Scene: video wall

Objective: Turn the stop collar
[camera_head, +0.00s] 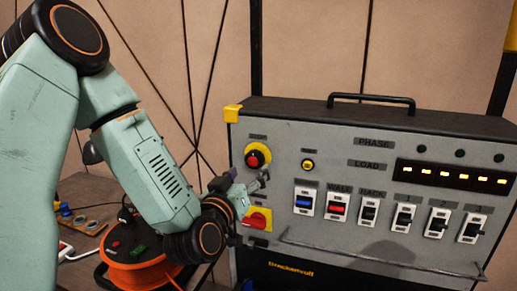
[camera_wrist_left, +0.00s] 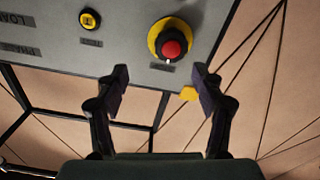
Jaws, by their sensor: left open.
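The stop control sits at the upper left of the grey panel in the head view: a red button (camera_head: 254,159) inside a dark collar on a yellow disc (camera_head: 261,146). The wrist view shows it upside down, with the red button (camera_wrist_left: 171,49), the dark collar around it and the yellow disc (camera_wrist_left: 155,36). A small pale mark shows on the collar there. My left gripper (camera_head: 264,180) is just below the stop control in the head view. In the wrist view the left gripper (camera_wrist_left: 162,76) is open and empty, its fingers apart and short of the collar. My right gripper is not in view.
A red rotary switch (camera_head: 258,220) on a yellow plate lies below my gripper. A small yellow button (camera_head: 308,165) is to the right. Several rocker switches, such as the blue one (camera_head: 304,202), line the panel above a rail (camera_head: 370,258). An orange cable reel (camera_head: 137,272) stands lower left.

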